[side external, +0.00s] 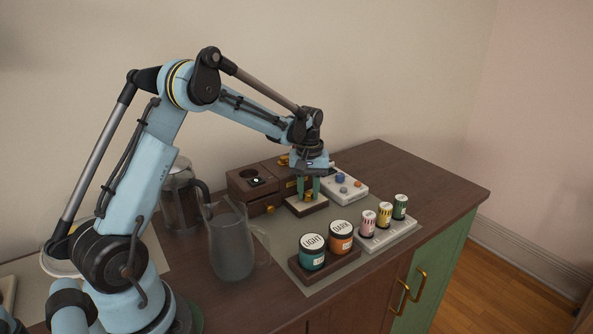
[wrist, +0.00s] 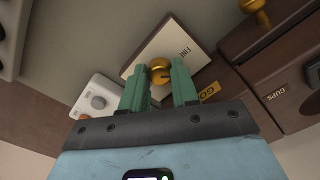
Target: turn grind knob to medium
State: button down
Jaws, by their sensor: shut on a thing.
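The grind knob (wrist: 159,70) is a small round brass knob on a pale plate (wrist: 150,48) lettered "FINE" in the wrist view. My gripper (wrist: 159,85) has two green fingers, one on each side of the knob, shut on it. In the side view my gripper (side external: 308,191) points straight down over the pale plate (side external: 297,207) on its dark wooden base, and the knob (side external: 308,197) shows small between the fingers. Any medium mark and the knob's exact setting cannot be read.
A brown wooden machine (side external: 248,184) stands left of the knob plate, a white box with knobs (side external: 349,188) right. Jars labelled "LIGHT" (side external: 312,251) and "DARK" (side external: 340,237), several small vials (side external: 384,214), and a glass jug (side external: 230,243) stand in front. The counter's right side is clear.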

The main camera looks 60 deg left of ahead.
aim_at(308, 193)
jog(key=m, duration=0.4)
jog(key=shift+m, duration=2.3)
jog(key=c, duration=0.8)
grip_release()
jog(key=shift+c, duration=0.2)
jog(key=shift+r, duration=0.15)
notch_tip(308, 193, up, 12)
jog(key=shift+d, duration=0.1)
